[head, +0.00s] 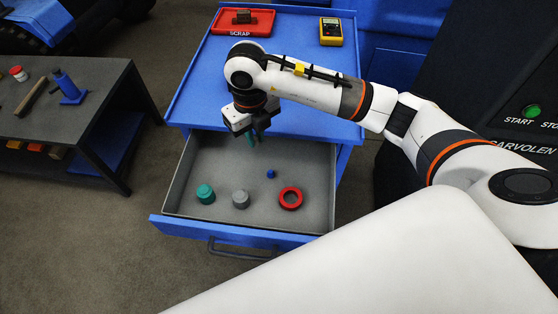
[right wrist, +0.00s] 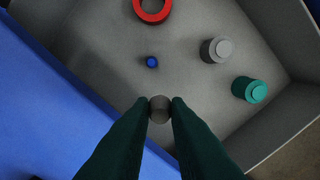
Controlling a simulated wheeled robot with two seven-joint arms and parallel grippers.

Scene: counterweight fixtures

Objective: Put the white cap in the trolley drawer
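The trolley drawer (head: 257,222) is pulled open, with a grey inside and a blue front. My right gripper (head: 256,138) points down over its back part. In the right wrist view, the fingertips (right wrist: 159,112) are closed on a small round grey-brown thing (right wrist: 159,103), shaded, so I cannot tell whether it is the white cap. The drawer floor lies beneath it. I recognise no plainly white cap elsewhere. My left gripper is out of view.
A red scrap tray (head: 228,31) and yellow meter (head: 331,32) sit on the trolley top. A dark bench (head: 80,112) stands left.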

